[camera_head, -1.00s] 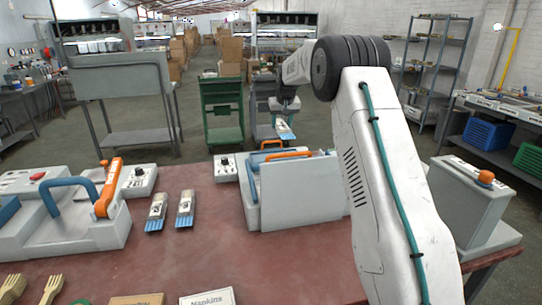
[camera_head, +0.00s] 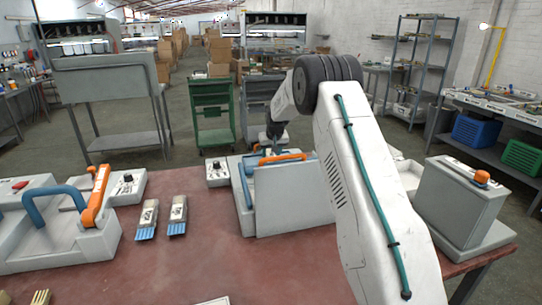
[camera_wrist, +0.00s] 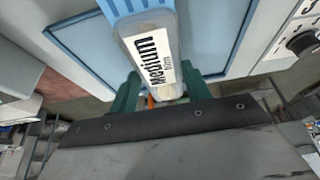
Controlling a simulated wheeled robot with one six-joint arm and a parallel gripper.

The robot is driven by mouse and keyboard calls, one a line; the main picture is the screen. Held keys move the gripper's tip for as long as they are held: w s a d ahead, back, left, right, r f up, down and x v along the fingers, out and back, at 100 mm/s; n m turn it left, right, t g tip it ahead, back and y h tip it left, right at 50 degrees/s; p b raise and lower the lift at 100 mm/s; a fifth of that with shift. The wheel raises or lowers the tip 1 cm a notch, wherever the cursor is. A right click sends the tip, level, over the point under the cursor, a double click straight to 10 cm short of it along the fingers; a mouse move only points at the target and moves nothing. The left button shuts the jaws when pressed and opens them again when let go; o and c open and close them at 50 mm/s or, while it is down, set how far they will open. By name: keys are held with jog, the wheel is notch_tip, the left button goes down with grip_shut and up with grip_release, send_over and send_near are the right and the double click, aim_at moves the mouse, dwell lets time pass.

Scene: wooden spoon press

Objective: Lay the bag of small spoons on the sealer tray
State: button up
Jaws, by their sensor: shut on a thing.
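My gripper (camera_head: 273,146) is at the far side of the middle sealer (camera_head: 290,195), partly hidden behind its upright grey panel. In the wrist view my gripper (camera_wrist: 162,88) has its green fingers on either side of a pale bag (camera_wrist: 148,50) with a blue end, and is shut on it. Beneath the bag is a light blue surface with a dark blue outline, seemingly the sealer tray (camera_wrist: 225,30). I cannot tell whether the bag touches it. The head view hides the bag.
Two similar blue-ended bags (camera_head: 147,220) (camera_head: 177,216) lie on the red table (camera_head: 190,265). Another sealer (camera_head: 60,220) with an orange lever stands at left. A grey box-shaped machine (camera_head: 460,205) stands at right. A green cart (camera_head: 212,110) is behind the table.

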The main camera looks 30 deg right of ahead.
jog(key=shift+f, duration=0.4)
jog(key=shift+f, duration=0.15)
jog(key=o, duration=1)
jog(key=shift+o, duration=0.2)
